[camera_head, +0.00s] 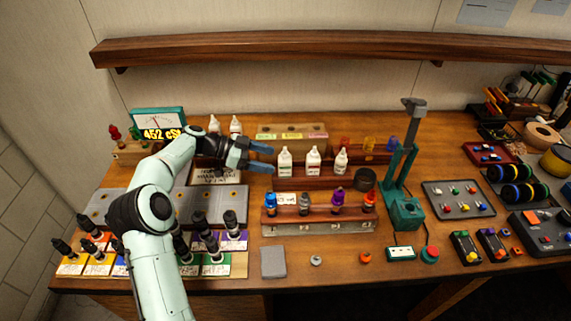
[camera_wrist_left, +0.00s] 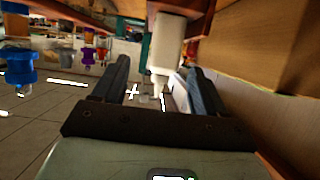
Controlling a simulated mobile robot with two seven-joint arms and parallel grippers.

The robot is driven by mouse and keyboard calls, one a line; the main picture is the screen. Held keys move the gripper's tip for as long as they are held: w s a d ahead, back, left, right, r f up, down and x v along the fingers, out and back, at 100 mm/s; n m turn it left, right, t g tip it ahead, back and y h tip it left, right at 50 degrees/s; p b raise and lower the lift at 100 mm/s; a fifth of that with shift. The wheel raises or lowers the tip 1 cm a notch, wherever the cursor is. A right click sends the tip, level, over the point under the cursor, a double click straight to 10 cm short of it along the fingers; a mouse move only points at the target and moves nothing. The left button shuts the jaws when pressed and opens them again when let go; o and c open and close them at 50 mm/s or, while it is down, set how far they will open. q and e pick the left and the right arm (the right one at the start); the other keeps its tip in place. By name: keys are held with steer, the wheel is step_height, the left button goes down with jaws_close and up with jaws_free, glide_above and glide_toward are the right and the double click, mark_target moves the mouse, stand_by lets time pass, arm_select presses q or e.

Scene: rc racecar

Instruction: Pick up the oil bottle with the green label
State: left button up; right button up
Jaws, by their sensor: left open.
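Three white oil bottles stand in a row on the wooden rack (camera_head: 300,183) in the head view: a left one (camera_head: 285,163), a middle one (camera_head: 313,160) and a right one (camera_head: 341,161). Their labels are too small for me to tell surely which is green. My left gripper (camera_head: 267,158) is open, its blue-grey fingers pointing right toward the left bottle. In the left wrist view, a white bottle (camera_wrist_left: 168,45) shows ahead between the open fingers (camera_wrist_left: 158,85), nearer the right one; its label colour is not clear. My right gripper is out of view.
A lower rack (camera_head: 320,226) holds several coloured bottles in front. A wooden box (camera_head: 292,136) stands behind the bottles. Two more white bottles (camera_head: 225,125) stand behind my left arm.

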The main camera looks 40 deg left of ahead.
mark_target(282, 162)
arm_select(q)
steer(key=x, duration=0.3)
steer(key=p+x, duration=0.1)
steer(key=x, duration=0.2)
steer(key=shift+w+a+f, duration=0.1)
steer(key=shift+w+a, duration=0.05)
steer(key=shift+a, duration=0.15)
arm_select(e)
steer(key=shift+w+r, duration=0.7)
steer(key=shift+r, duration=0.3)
arm_select(q)
steer(key=c, duration=1.1)
steer(key=shift+o, duration=0.2)
